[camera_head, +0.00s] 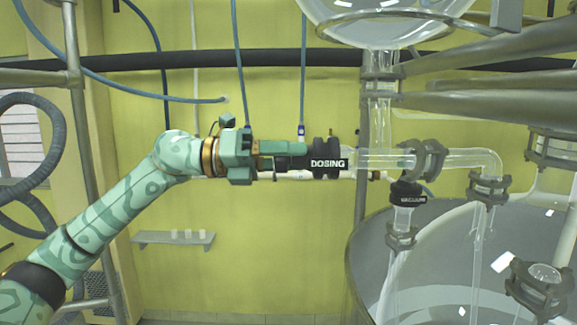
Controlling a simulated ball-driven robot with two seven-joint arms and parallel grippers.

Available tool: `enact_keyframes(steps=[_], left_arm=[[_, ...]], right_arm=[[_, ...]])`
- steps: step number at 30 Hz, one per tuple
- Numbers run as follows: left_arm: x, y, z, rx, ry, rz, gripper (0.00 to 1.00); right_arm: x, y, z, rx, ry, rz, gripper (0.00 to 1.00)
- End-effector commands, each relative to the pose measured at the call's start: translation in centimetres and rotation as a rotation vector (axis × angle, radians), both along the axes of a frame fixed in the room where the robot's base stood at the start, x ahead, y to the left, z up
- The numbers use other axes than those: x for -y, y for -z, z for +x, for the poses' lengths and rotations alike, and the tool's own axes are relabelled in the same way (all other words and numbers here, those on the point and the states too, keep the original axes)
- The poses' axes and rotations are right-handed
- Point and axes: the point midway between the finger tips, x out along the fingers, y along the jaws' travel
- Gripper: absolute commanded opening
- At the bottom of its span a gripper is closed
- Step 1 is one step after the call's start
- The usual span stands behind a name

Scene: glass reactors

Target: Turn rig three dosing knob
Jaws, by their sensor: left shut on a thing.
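The black dosing knob (321,148) sits on the left end of a horizontal glass pipe (459,158), with a label reading "DOSING" on it. The fingertips are partly hidden against the knob. My right gripper is not in the view.
A second black knob labelled "VACUUM" (407,193) is below and right, above a glass tube. A large glass vessel (361,262) fills the lower right. Metal pipes (490,60) cross the upper right. Blue hoses (239,60) hang behind my arm.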

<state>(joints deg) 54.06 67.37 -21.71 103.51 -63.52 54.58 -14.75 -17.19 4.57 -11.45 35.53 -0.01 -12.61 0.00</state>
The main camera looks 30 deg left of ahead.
Motion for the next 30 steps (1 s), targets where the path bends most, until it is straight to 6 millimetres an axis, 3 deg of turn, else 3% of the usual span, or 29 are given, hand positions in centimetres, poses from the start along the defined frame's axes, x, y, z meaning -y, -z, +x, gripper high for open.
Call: enact_keyframes(steps=[30], left_arm=[[0.2,0.5,0.0,0.75,0.007,0.468,0.22]], right_arm=[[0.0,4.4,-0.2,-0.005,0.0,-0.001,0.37]])
